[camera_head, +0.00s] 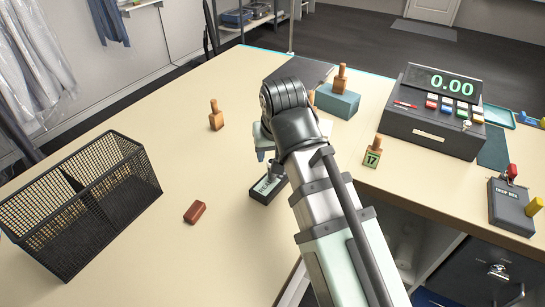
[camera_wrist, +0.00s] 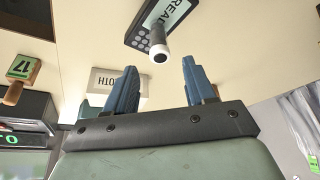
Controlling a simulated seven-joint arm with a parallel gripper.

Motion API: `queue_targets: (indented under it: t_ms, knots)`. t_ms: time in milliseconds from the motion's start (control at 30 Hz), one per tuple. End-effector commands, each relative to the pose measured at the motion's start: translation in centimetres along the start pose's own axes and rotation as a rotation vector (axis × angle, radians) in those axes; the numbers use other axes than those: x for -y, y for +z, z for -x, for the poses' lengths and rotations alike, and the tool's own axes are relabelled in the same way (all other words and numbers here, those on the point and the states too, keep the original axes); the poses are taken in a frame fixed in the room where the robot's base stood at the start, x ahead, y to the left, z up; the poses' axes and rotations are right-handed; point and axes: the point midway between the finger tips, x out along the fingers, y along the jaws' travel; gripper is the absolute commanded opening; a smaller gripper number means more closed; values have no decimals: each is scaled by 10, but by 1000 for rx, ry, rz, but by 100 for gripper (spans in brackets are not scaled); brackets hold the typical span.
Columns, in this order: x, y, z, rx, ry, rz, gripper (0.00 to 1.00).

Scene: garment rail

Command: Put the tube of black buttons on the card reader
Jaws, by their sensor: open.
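The card reader (camera_wrist: 141,39) is a dark device with a keypad and a lit display. In the head view the card reader (camera_head: 258,195) lies on the table just below my gripper. The tube of black buttons (camera_wrist: 157,37) shows a white cap towards the wrist camera and a dark body.
A mesh basket (camera_head: 88,204) stands at the left, near a red-brown block (camera_head: 195,212). A wooden-handled stamp (camera_head: 216,116) and a blue-grey box (camera_head: 338,101) stand behind. A number 17 stamp (camera_head: 373,155) and the cash register (camera_head: 436,113) are at the right.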

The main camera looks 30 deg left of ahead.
Motion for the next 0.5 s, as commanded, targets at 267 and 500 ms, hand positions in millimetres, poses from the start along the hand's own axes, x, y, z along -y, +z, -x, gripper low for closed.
queue_targets:
  t_ms: [267, 500]
  knots:
    - [0, -1, 38, -2, 0, 0, 55]
    - [0, 0, 57, -1, 0, 0, 55]
